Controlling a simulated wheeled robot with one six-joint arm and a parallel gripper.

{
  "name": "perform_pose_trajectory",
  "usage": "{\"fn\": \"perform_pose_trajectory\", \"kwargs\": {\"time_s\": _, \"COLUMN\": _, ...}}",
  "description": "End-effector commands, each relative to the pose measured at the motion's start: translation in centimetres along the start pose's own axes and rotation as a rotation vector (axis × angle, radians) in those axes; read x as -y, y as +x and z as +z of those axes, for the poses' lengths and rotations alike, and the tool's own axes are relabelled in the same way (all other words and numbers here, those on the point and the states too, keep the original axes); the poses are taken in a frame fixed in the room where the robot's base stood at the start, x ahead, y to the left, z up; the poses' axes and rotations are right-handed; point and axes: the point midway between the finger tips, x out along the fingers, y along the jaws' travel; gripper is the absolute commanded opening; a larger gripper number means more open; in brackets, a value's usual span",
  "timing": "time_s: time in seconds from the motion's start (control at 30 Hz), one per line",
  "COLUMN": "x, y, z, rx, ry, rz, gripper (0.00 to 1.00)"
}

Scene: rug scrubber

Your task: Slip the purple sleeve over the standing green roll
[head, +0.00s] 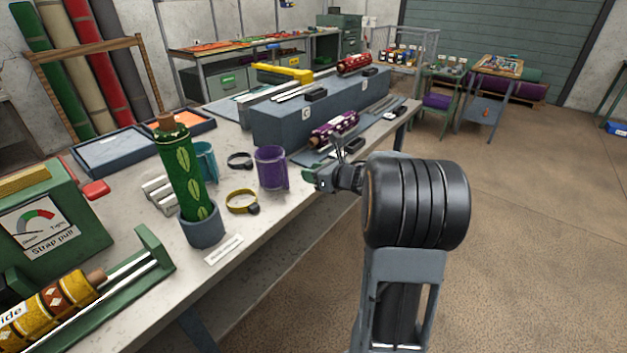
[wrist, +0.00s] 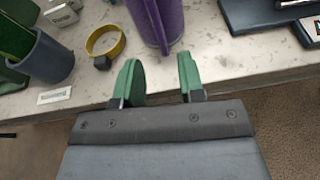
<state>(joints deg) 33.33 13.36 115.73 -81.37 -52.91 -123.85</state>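The purple sleeve (head: 271,168) stands upright on the workbench (head: 240,221), right of the green roll. The standing green roll (head: 181,172) has a leaf pattern and sits upright, slightly tilted in view, in a grey round holder (head: 204,229). In the wrist view, the sleeve (wrist: 158,20) is just beyond my gripper (wrist: 165,75), whose green fingers are apart with nothing between them. The head view shows my gripper (head: 322,180) to the right of the sleeve, near the bench edge. The roll (wrist: 14,42) and holder (wrist: 48,62) show at the left of the wrist view.
A yellow strap ring (head: 241,202) lies between holder and sleeve. A black ring (head: 239,160) and a teal sleeve (head: 206,162) stand behind. A purple patterned roll (head: 335,127) lies beyond the sleeve beside a grey box (head: 285,127). A white label (head: 223,250) lies at the front edge.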

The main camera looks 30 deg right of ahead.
Motion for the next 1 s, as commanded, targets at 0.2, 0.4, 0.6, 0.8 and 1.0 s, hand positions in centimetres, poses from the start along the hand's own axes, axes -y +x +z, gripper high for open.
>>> {"fn": "perform_pose_trajectory", "kwargs": {"time_s": 0.2, "x": -0.1, "y": 1.1, "z": -0.6, "rx": 0.0, "ry": -0.066, "rz": 0.045, "gripper": 0.36}}
{"fn": "perform_pose_trajectory", "kwargs": {"time_s": 0.4, "x": -0.3, "y": 3.4, "z": -0.5, "rx": -0.001, "ry": -0.064, "rz": 0.045, "gripper": 0.36}}
{"fn": "perform_pose_trajectory", "kwargs": {"time_s": 0.6, "x": -0.4, "y": 5.8, "z": -0.5, "rx": -0.001, "ry": -0.064, "rz": 0.044, "gripper": 0.36}}
{"fn": "perform_pose_trajectory", "kwargs": {"time_s": 0.8, "x": -0.5, "y": 8.0, "z": -0.9, "rx": 0.001, "ry": -0.065, "rz": 0.042, "gripper": 0.36}}
{"fn": "perform_pose_trajectory", "kwargs": {"time_s": 1.0, "x": -0.5, "y": 9.3, "z": -0.8, "rx": 0.0, "ry": -0.064, "rz": 0.042, "gripper": 0.36}}
